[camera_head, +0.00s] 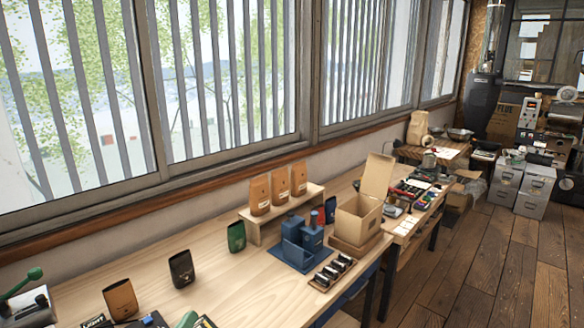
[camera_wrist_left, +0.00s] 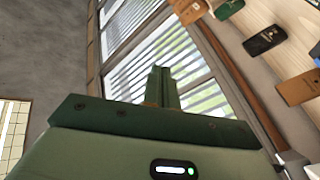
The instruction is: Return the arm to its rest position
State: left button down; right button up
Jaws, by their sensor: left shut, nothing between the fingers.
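My left gripper (camera_wrist_left: 161,70) shows in the wrist view, with its dark green fingers together and nothing between them. It points toward the slatted window (camera_wrist_left: 165,60), clear of the bags and the bench top. In the head view I cannot clearly make out this gripper.
On the bench (camera_head: 232,285) stand a brown bag (camera_head: 120,298), a black bag (camera_head: 181,268) and a green bag (camera_head: 236,236). A small shelf (camera_head: 284,213) bears three brown bags. An open carton (camera_head: 358,218) stands beside a blue device (camera_head: 302,243). A green-handled machine (camera_head: 30,308) is at lower left.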

pick_arm(q)
jog(key=s+f+m+g+y, duration=0.2)
jog(key=s+f+m+g, duration=0.5)
jog(key=s+f+m, duration=0.25)
jog(key=s+a+f+m+g+y, duration=0.1)
jog(key=s+a+m+g+y, duration=0.25)
jog(key=s+a+y, duration=0.4)
jog(key=s+d+f+g+h+b, duration=0.1)
jog(key=s+f+b, duration=0.1)
jog(key=f, duration=0.9)
jog(key=s+d+f+n+g+h+b, duration=0.1)
jog(key=s+d+f+h+b, duration=0.1)
jog(key=f, duration=0.9)
jog(key=s+d+f+g+h+b, duration=0.1)
jog(key=s+f+g+b, duration=0.1)
jog(key=f, duration=0.9)
jog(key=s+f+n+g+h+b, duration=0.2)
jog(key=s+f+n+b, duration=0.1)
jog(key=s+f, duration=1.6)
jog(key=shift+s+f+g+b, duration=0.3)
jog(key=shift+s+g+b, duration=0.05)
jog(key=shift+s+b, duration=0.1)
